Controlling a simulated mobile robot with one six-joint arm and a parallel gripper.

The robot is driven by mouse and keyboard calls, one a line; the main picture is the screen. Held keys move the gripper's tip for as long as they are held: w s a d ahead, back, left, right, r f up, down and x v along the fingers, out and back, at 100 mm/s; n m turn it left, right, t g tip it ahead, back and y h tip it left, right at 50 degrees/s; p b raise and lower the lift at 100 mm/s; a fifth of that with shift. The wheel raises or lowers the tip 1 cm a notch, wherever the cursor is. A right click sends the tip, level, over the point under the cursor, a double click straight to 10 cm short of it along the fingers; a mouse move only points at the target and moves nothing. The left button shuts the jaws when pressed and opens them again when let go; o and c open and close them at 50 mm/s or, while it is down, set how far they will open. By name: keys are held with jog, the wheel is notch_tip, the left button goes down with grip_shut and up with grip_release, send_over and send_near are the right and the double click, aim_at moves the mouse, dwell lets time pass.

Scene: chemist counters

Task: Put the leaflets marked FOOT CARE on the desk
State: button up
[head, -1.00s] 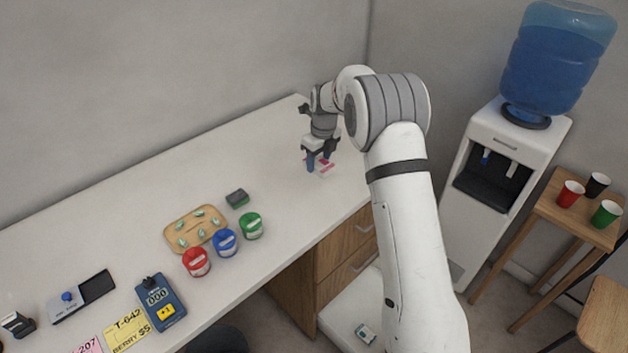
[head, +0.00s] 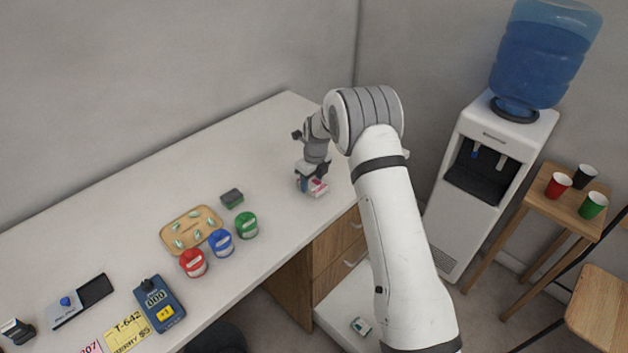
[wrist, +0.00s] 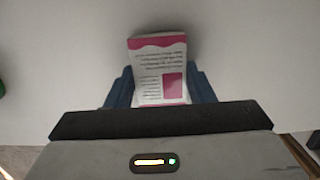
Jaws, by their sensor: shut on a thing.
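My gripper (head: 310,186) is over the right end of the white desk (head: 270,135) in the head view. It is shut on a small white and pink stack of leaflets (head: 318,188). In the wrist view the leaflets (wrist: 158,70) stand out between the two blue fingers, with pink bands and lines of small print. The print is too small to read, so I cannot tell whether it says FOOT CARE. I cannot tell if the leaflets touch the desk top.
Red (head: 193,263), blue (head: 221,242) and green (head: 246,225) tubs stand near the front edge beside a wooden tray (head: 166,237). A water cooler (head: 490,190) stands to the right. The desk behind my gripper is clear.

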aim_at(315, 185)
jog(key=o, duration=1)
jog(key=shift+f, duration=0.1)
jog(key=s+d+r+n+b, duration=0.1)
jog(key=s+d+r+n, duration=0.15)
jog(key=r, duration=0.45)
jog(key=s+d+r+n, duration=0.1)
jog(key=s+r, duration=0.2)
jog(key=r, duration=0.4)
jog(key=s+d+r+n+b, duration=0.1)
jog(key=s+d+r+n, duration=0.15)
jog(key=r, duration=0.45)
jog(key=s+d+r+n+t, duration=0.1)
jog(key=s+d+r+n, duration=0.25)
jog(key=s+n, duration=0.55)
jog(key=s+d+r+n+t, duration=0.1)
jog(key=s+d+r+n, duration=0.25)
jog(key=s, duration=0.95)
jog(key=s+n, duration=0.2)
jog(key=s, duration=0.1)
jog(key=s+d+f+n, duration=0.1)
jog(key=s+n, duration=0.2)
jog(key=s, duration=0.1)
jog(key=s+d+f+n+h, duration=0.1)
jog(key=s+n, duration=0.2)
jog(key=shift+s+f+n, duration=0.15)
jog(key=shift+s+n, duration=0.1)
jog(key=shift+s, duration=0.1)
